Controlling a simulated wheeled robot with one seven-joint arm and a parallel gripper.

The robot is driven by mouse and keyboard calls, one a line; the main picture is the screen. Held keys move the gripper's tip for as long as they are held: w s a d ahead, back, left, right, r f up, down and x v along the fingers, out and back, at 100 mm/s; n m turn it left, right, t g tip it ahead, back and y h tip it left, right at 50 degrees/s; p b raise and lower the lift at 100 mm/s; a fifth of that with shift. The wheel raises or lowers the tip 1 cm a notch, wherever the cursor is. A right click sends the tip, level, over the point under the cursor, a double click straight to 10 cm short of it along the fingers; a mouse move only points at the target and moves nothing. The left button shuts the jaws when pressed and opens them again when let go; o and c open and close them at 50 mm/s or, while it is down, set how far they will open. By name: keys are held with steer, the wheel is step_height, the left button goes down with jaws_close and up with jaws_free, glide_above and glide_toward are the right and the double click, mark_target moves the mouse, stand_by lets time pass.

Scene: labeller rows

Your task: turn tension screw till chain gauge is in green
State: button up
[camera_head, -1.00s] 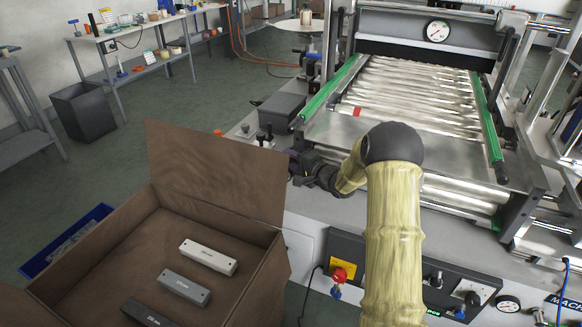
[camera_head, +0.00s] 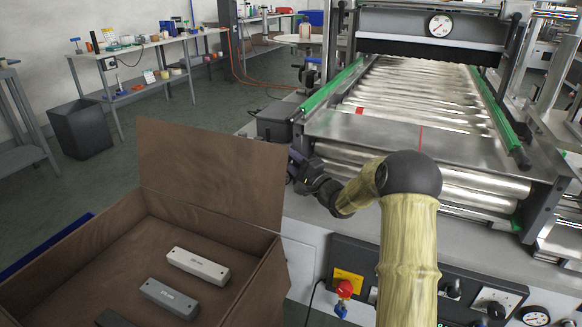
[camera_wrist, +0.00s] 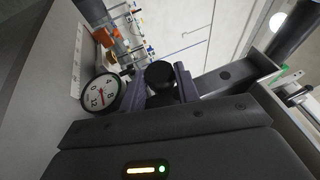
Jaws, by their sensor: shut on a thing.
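In the wrist view my gripper (camera_wrist: 161,82) is shut on a round black knob (camera_wrist: 160,73), its purple fingers on either side; this looks like the tension screw. A round white gauge (camera_wrist: 100,92) with dark numbers and a red needle stands just left of it; I cannot make out a green band. In the head view my gripper (camera_head: 296,164) is low beside the roller machine's left edge, partly behind a box flap, and the knob is hidden there.
An open brown box (camera_head: 215,165) with labelled bars stands close on the left. The roller bed (camera_head: 420,95) with green side rails lies to the right. Another gauge (camera_head: 440,25) is on the machine's upper bar. A control panel (camera_head: 405,285) with a red button is in front.

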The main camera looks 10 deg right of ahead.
steer(key=shift+f, duration=0.2)
steer(key=o, duration=1)
steer(key=shift+r, duration=0.1)
steer(key=shift+c, duration=0.2)
steer(key=shift+s, duration=0.1)
steer(key=p+v, duration=0.2)
steer(key=v, duration=1.5)
steer(key=shift+f+p, duration=0.25)
steer(key=shift+p, duration=0.05)
steer(key=shift+s, duration=0.1)
